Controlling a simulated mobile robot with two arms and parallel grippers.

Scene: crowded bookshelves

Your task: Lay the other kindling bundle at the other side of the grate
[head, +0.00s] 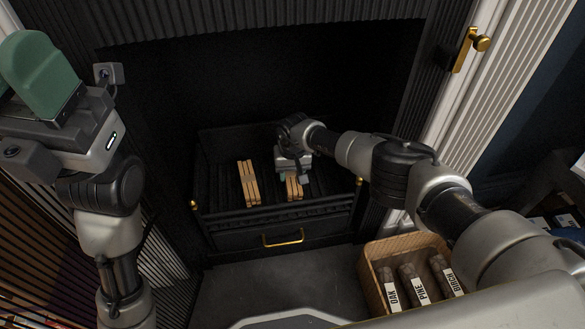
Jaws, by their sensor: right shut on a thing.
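One kindling bundle (249,183) of pale sticks lies on the left part of the dark grate (222,193) inside the fireplace. My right gripper (292,177) reaches into the fireplace and is shut on another kindling bundle (293,189), to the right of the first one. The gripper covers the far part of this bundle. I cannot tell whether the bundle touches the grate. My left gripper (40,70) is raised at the upper left, far from the grate, with its green fingers in view. Its opening cannot be made out.
A wicker basket (373,276) with logs labelled OAK, PINE and BIRCH stands at the lower right, under my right arm. A drawer front with a brass handle (282,240) is below the grate. White fluted door panels with a brass latch (467,48) flank the right side.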

